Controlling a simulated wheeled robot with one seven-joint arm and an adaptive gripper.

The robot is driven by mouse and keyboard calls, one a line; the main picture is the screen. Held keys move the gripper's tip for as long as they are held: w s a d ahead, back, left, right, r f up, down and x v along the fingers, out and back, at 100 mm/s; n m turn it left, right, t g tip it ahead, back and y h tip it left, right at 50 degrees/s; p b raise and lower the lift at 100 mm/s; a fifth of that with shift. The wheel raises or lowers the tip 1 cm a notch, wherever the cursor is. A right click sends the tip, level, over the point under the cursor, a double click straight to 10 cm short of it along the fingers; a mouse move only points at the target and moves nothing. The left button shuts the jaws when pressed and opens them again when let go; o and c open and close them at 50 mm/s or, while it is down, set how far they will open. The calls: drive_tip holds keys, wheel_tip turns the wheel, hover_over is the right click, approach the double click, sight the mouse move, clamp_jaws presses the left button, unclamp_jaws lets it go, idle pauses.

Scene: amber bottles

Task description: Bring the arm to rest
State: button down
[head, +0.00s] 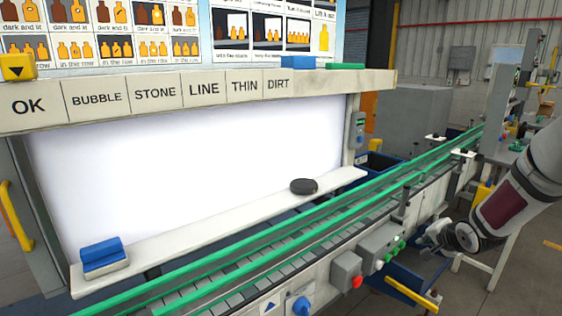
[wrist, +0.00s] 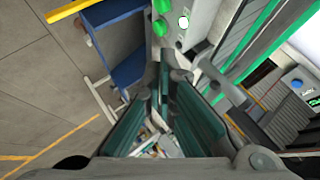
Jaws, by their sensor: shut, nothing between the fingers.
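My arm (head: 515,190) comes in from the right in the head view. My gripper (head: 432,240) is at its lower end, beside the front of the conveyor and close to the control boxes. In the wrist view my gripper (wrist: 168,75) has its dark green finger pads running together at the tips, with nothing held. Part of the gripper is hard to make out in the head view.
A conveyor (head: 325,225) with green rails runs diagonally past a bright lit panel (head: 190,165). A black puck (head: 304,186) and a blue block (head: 103,255) sit on the white ledge (head: 215,220). A grey control box (head: 381,247) and blue bin (head: 405,285) are near my gripper.

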drive_tip(key=s+a+r+n+g+h, duration=0.1)
drive_tip(key=s+a+r+n, duration=0.2)
drive_tip(key=s+a+r, duration=0.5)
drive_tip(key=s+a+r+n+g+h, duration=0.1)
drive_tip(key=s+a+r+n+g, duration=0.15)
drive_tip(key=s+r, duration=0.6)
drive_tip(key=s+a+r+n+y, duration=0.1)
drive_tip(key=s+a+n, duration=0.1)
drive_tip(key=s+a, duration=0.2)
drive_tip(key=s+a+r+n+y, duration=0.1)
drive_tip(key=s+a, duration=0.3)
drive_tip(key=s, duration=0.6)
drive_tip(key=s+a+r+n+g+y, duration=0.1)
drive_tip(key=s+a+n, duration=0.2)
drive_tip(key=s, duration=0.4)
drive_tip(key=shift+a+r+n, duration=0.35)
drive_tip(key=shift+a, duration=0.4)
